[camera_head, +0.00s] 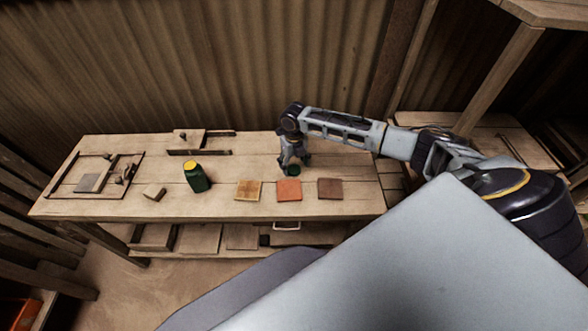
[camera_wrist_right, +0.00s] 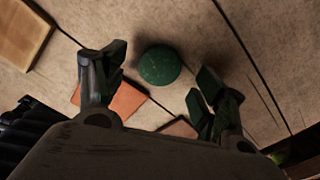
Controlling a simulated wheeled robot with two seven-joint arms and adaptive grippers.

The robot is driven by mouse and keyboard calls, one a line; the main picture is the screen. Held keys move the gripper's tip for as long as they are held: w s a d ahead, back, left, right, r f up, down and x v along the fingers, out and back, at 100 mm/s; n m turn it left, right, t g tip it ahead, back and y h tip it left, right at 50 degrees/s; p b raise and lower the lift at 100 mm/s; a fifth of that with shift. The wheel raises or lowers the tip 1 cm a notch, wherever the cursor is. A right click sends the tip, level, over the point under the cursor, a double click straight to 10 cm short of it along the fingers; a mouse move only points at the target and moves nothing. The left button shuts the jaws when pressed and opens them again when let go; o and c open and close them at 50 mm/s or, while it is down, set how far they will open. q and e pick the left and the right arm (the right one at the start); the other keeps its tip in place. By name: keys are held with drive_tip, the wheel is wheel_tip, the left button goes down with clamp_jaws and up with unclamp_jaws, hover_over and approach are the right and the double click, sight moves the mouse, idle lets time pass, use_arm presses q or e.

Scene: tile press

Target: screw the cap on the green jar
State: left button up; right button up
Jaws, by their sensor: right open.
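The green jar (camera_head: 196,178) stands on the workbench, left of the middle, with a yellow top showing. The round dark green cap (camera_head: 293,169) is on the bench to its right, beyond the orange tile. The cap also shows in the right wrist view (camera_wrist_right: 160,65). My right gripper (camera_head: 293,160) points down over the cap. In the wrist view its open fingers (camera_wrist_right: 160,76) are on either side of the cap, with visible gaps. My left gripper is not in view.
A yellowish tile (camera_head: 248,190), an orange tile (camera_head: 289,190) and a brown tile (camera_head: 330,188) lie along the front of the workbench (camera_head: 345,206). A small wooden block (camera_head: 154,192) and a framed wooden fixture (camera_head: 70,192) are left of the jar. Bare bench separates jar and cap.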

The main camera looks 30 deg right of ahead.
sight(294, 170)
drive_tip(key=shift+f, duration=1.1)
drive_tip(key=shift+c, duration=0.4)
drive_tip(key=c, duration=0.7)
